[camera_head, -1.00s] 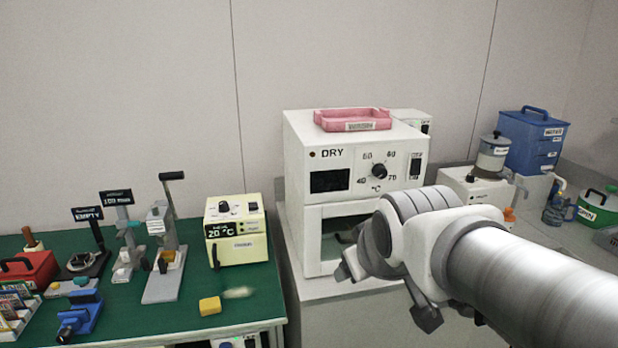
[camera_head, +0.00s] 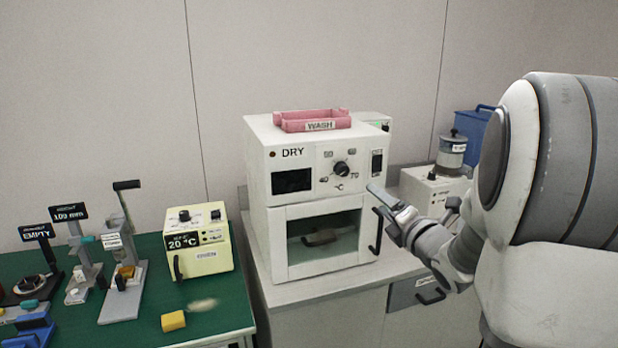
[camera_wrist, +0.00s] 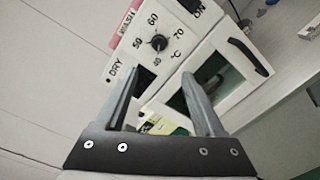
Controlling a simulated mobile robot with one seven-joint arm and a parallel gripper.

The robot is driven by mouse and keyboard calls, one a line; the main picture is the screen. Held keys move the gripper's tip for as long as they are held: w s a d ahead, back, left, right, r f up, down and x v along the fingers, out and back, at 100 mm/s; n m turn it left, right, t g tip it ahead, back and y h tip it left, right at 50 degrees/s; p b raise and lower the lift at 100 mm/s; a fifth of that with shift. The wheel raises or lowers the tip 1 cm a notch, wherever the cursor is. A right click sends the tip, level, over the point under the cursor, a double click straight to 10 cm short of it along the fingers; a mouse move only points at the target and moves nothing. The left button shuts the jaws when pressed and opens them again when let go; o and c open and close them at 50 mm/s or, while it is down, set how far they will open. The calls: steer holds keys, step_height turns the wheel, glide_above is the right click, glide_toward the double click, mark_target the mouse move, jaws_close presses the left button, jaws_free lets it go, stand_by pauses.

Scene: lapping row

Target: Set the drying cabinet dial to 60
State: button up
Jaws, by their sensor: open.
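The white drying cabinet (camera_head: 305,202), marked DRY, stands on a light worktop in the middle of the head view. Its black round dial (camera_head: 341,169) is on the upper front panel, among the marks 40, 50, 60 and 70. The dial (camera_wrist: 159,42) also shows in the wrist view, ahead of the fingers; its pointer is too small to read surely. My gripper (camera_head: 382,208) is right of the cabinet front, at about the panel's lower edge. In the wrist view my gripper (camera_wrist: 160,82) has its two fingers apart, with nothing held. The fingers are clear of the dial.
A glass door with a dark handle (camera_head: 375,231) is below the panel and looks closed. A pink WASH tray (camera_head: 312,122) lies on top. A cream 20 °C unit (camera_head: 198,242) and a yellow block (camera_head: 173,321) are on the green bench. A white machine (camera_head: 432,187) stands behind my arm.

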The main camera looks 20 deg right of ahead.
steer(key=p, duration=0.2)
glide_toward(344, 172)
steer(key=shift+n, duration=0.3)
steer(key=w, duration=0.8)
steer(key=shift+w+f, duration=0.1)
steer(key=shift+w, duration=0.1)
steer(key=shift+c, duration=0.2)
jaws_close()
